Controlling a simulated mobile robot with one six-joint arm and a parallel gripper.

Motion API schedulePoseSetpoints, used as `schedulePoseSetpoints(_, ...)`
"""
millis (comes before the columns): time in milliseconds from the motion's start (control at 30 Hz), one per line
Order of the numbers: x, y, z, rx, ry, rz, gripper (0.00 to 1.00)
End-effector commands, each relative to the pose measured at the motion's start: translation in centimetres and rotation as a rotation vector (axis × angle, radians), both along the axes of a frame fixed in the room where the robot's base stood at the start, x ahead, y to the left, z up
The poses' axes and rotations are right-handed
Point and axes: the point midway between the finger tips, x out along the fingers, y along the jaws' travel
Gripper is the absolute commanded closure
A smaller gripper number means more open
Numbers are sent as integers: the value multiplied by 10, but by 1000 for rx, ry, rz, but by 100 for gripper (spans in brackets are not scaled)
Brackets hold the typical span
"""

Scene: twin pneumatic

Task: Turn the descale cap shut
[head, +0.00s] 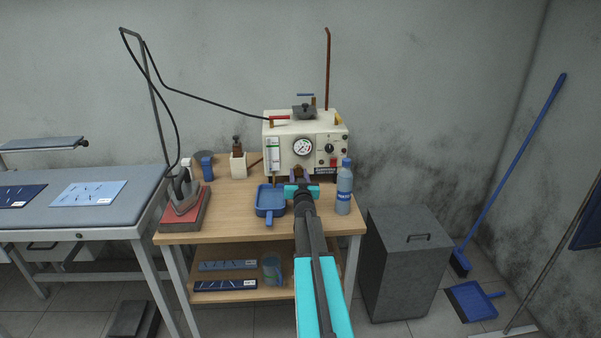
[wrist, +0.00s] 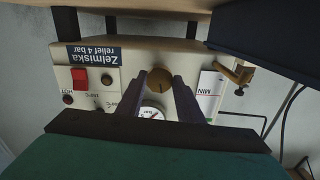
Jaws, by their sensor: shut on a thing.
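The descale cap (wrist: 159,80) is a round brass knob low on the front of the cream boiler (head: 322,142). The wrist view shows it upside down, above the gauge. My gripper (wrist: 160,76) has one dark finger on each side of the cap and is shut on it. In the head view my gripper (head: 299,176) reaches the lower front of the boiler, and the cap is hidden behind it. The boiler also fills the middle of the wrist view (wrist: 125,62). I cannot tell how far the cap is turned.
A brass valve (wrist: 238,75) sticks out beside the cap in the wrist view. On the wooden table (head: 225,228), a blue tray (head: 270,201) is left of my arm and a water bottle (head: 344,188) close on its right. An iron (head: 182,189) stands at the table's left end.

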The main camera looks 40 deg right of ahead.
Motion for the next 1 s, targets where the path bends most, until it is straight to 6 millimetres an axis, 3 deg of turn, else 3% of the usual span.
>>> schedulePoseSetpoints(300,-2,-1,-3,128,-100,-3,89)
schedulePoseSetpoints(833,-2,-1,-3,153,-122,-4,89)
schedulePoseSetpoints(867,-2,-1,-3,153,-122,-4,64)
schedulePoseSetpoints(933,-2,-1,-3,152,-122,-3,52)
schedulePoseSetpoints(1000,-2,-1,-2,150,-122,-3,48)
